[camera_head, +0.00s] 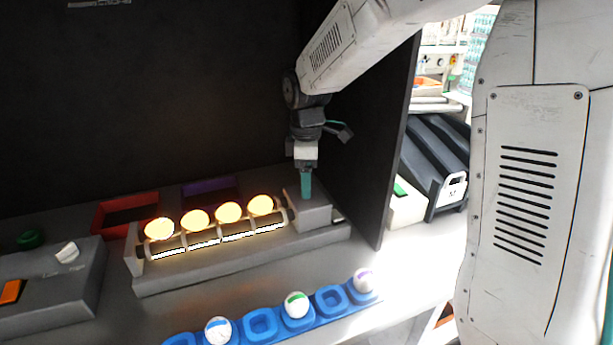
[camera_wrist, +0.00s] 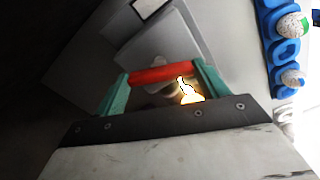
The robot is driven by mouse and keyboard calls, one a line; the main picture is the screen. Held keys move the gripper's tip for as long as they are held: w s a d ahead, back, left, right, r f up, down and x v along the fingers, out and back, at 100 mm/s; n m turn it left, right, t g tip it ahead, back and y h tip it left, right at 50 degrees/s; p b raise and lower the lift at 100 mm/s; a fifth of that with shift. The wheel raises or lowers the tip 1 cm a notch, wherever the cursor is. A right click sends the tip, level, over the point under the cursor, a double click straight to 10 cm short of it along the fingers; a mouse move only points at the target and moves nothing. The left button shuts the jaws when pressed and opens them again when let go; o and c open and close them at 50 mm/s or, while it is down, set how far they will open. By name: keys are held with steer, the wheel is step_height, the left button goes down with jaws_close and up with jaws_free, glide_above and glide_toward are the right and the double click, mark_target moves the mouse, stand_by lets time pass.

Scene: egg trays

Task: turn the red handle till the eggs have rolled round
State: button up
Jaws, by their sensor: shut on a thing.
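The red handle (camera_wrist: 165,75) shows in the wrist view as a short red bar between the two teal fingers of my gripper (camera_wrist: 162,82). My gripper is shut on it, a finger at each end. In the head view my gripper (camera_head: 306,192) points down at the grey block on the right end of the roller stand (camera_head: 215,265); the handle is hidden there. Several eggs (camera_head: 229,212) lie in a row on the rollers, glowing yellow from below. One bright lit patch (camera_wrist: 190,92) shows between my fingers in the wrist view.
A blue egg tray (camera_head: 260,322) with spotted eggs (camera_head: 296,305) lies in front. A red bin (camera_head: 125,213) and a purple bin (camera_head: 210,190) stand behind the rollers. A dark panel (camera_head: 375,130) stands close right of my gripper. A grey control box (camera_head: 52,285) is at left.

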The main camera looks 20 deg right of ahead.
steer(key=m, duration=0.4)
steer(key=shift+m, duration=0.4)
steer(key=m, duration=1.3)
steer(key=shift+m, duration=0.3)
steer(key=o, duration=1)
step_height(320, 180, up, 8)
steer(key=shift+f, duration=0.1)
